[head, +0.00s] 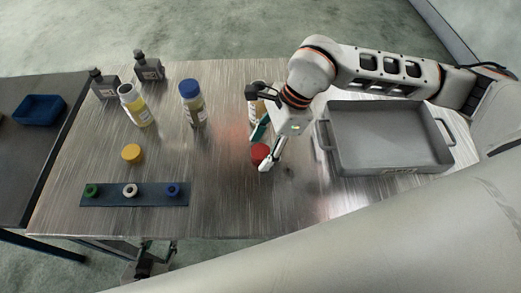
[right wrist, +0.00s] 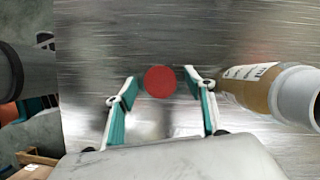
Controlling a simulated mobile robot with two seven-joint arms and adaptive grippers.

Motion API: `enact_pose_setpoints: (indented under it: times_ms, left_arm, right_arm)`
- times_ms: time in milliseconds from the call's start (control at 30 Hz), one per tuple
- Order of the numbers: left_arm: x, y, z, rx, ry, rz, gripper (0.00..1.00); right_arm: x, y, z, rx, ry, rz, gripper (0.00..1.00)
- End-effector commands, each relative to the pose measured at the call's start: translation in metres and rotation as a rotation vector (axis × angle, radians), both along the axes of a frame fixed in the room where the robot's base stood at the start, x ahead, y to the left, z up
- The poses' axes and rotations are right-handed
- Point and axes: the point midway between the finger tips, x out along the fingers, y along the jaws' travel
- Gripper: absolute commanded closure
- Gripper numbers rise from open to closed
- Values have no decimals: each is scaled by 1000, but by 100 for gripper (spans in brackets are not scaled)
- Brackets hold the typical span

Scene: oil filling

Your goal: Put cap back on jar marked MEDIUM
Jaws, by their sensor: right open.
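A red cap (head: 260,152) lies on the metal table, and it also shows in the right wrist view (right wrist: 160,81). My right gripper (head: 263,150) is open over the red cap; in the right wrist view its fingertips (right wrist: 160,87) stand apart on either side, not closed on it. An uncapped jar with tan contents (right wrist: 262,88) stands beside the gripper; in the head view the gripper mostly hides it. An uncapped yellow jar (head: 138,107) and a blue-capped jar (head: 194,108) stand further left. A yellow cap (head: 132,153) lies on the table. I cannot read MEDIUM on any label.
A grey tray (head: 327,150) sits on the right of the table. A dark strip (head: 110,196) with green, white and blue pieces lies front left. Two dark bottles (head: 149,68) (head: 105,86) stand at the back left. The front middle is clear.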

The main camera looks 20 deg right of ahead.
Motion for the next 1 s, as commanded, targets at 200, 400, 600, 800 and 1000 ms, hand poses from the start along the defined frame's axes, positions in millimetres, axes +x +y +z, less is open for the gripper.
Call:
enact_pose_setpoints:
  times_ms: [200,400,600,800,1000]
  left_arm:
    - [0,0,0,0,0,0,60]
    - [0,0,0,0,0,0,60]
    - [0,0,0,0,1,0,60]
    - [0,0,0,0,1,0,60]
    - [0,0,1,0,0,0,60]
  right_arm:
    - [0,0,0,0,0,0,46]
    - [0,0,0,0,0,0,74]
    - [0,0,1,0,0,0,74]
    - [0,0,2,0,0,0,74]
    - [1,-1,16,0,-2,-1,74]
